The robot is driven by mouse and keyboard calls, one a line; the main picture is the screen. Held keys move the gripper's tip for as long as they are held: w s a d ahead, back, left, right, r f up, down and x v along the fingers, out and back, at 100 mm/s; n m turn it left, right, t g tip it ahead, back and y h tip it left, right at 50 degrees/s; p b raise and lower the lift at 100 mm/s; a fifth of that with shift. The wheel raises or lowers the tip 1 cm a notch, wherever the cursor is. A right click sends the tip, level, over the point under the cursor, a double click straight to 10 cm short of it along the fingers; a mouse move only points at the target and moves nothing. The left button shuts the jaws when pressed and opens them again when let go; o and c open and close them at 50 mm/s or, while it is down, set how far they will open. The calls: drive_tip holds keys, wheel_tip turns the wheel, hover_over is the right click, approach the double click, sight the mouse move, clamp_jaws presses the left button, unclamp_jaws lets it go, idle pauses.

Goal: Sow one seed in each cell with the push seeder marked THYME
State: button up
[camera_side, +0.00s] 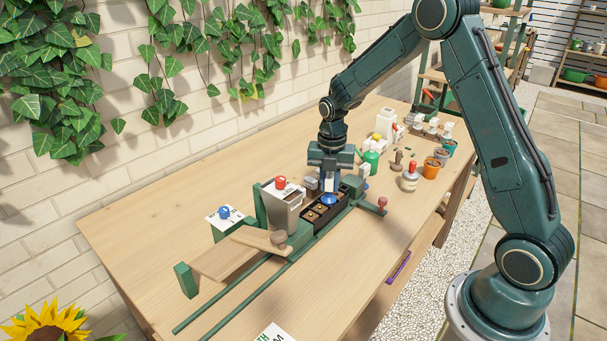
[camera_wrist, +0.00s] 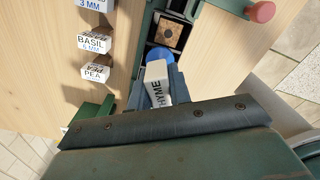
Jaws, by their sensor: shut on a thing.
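My gripper (camera_side: 331,182) is shut on the push seeder (camera_wrist: 158,88), a white body with a label of which "HYME" can be read in the wrist view. The seeder's round blue part (camera_side: 328,199) shows below the jaws in the side view and just beyond the body in the wrist view (camera_wrist: 159,56). The seeder stands over the dark cell tray (camera_side: 305,228). In the wrist view, one tray cell (camera_wrist: 168,32) with brown soil and a darker center lies just ahead of the blue part. The seeder hides the cell under it, and I cannot tell whether its tip touches the soil.
The tray sits in a green rail track (camera_side: 225,308) beside a grey bin (camera_side: 285,212) and wooden ramp (camera_side: 222,262). A red knob (camera_side: 382,202) juts out at the right. Labelled blocks, including BASIL (camera_wrist: 95,42) and PEA (camera_wrist: 96,72), are nearby. The table front is mostly clear.

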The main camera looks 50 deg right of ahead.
idle(0.5)
drive_tip(key=shift+r, duration=1.45)
drive_tip(key=shift+d+r, duration=0.25)
drive_tip(key=shift+d, duration=0.7)
drive_tip(key=shift+d+r, duration=0.25)
drive_tip(key=shift+d, duration=0.7)
drive_tip(key=shift+f, duration=0.2)
drive_tip(key=shift+f, duration=1.15)
drive_tip(key=shift+f, duration=0.7)
